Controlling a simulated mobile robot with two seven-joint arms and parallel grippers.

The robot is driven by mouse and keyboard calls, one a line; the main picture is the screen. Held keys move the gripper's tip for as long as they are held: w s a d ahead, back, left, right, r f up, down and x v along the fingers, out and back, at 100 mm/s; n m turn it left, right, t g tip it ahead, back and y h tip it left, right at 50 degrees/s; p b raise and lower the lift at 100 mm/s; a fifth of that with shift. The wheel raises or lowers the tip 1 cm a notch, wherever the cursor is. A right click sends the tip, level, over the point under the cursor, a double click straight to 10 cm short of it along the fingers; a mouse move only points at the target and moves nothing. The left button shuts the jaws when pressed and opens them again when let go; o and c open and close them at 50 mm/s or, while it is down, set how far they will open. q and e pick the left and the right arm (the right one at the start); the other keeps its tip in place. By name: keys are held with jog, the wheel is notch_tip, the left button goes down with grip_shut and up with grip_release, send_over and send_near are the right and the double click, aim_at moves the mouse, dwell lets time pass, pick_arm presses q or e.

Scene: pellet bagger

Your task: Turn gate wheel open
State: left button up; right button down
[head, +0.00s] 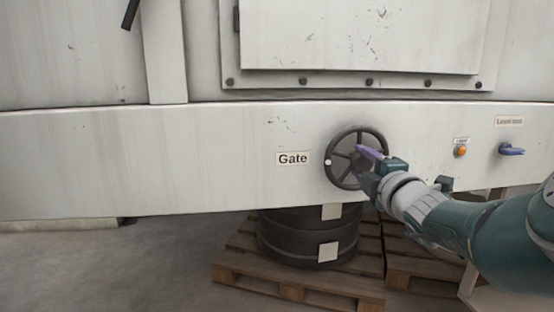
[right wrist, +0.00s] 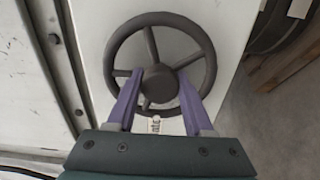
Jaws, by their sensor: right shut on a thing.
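The gate wheel (head: 355,161) is a dark round handwheel with spokes and a pale knob on its left rim, mounted on the white panel. The "Gate" label (head: 292,158) is just left of it. My right gripper (head: 369,159) reaches in from the right, its purple fingers at the wheel's middle. In the right wrist view the wheel (right wrist: 158,83) fills the upper middle, and the two fingers (right wrist: 162,84) lie on either side of its hub. The gripper is shut on the wheel; the exact contact is hard to see. My left gripper is not in view.
Below the panel a dark drum (head: 305,232) stands on a wooden pallet (head: 258,277). The floor at left is clear.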

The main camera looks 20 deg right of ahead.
jog(key=shift+c, duration=1.5)
grip_release()
jog(key=p+v, duration=0.1)
jog(key=p, duration=0.1)
jog(key=p+v, duration=0.2)
jog(key=shift+s+r, duration=0.1)
jog(key=shift+r, duration=0.25)
jog(key=p, duration=0.4)
send_near(364, 161)
jog(key=shift+w+d+f, duration=0.1)
jog(key=shift+w+f, duration=0.25)
jog(key=shift+w, duration=0.2)
